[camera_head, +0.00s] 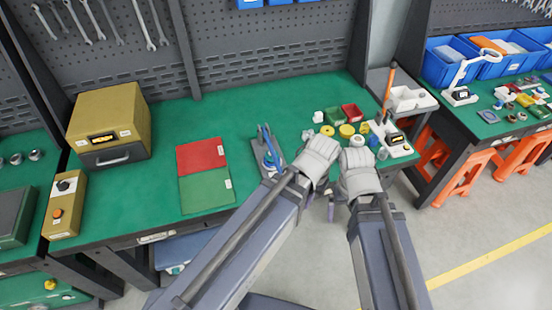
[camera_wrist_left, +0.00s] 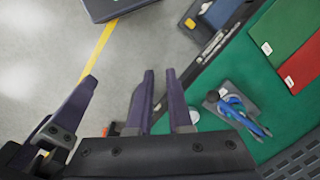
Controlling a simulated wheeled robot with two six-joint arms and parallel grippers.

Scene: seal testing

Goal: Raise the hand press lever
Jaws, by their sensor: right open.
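A white hand press (camera_head: 394,142) with an upright lever and orange handle (camera_head: 388,85) stands at the right end of the green workbench. Its lever is raised in the head view. My right gripper (camera_head: 334,205) is open, in front of the bench edge and left of the press, partly hidden by the wrists. One right finger shows in the left wrist view (camera_wrist_left: 80,110). My left gripper (camera_wrist_left: 160,85) is open and empty, its fingers parallel with a gap between them. In the head view its fingers are hidden behind the left wrist. Neither gripper touches the press.
A blue-handled tool on a grey base (camera_head: 268,150) stands near the front edge. A red-and-green mat (camera_head: 205,188) and tan box (camera_head: 110,125) are further left. A similar white lever device (camera_head: 460,95) stands on another bench.

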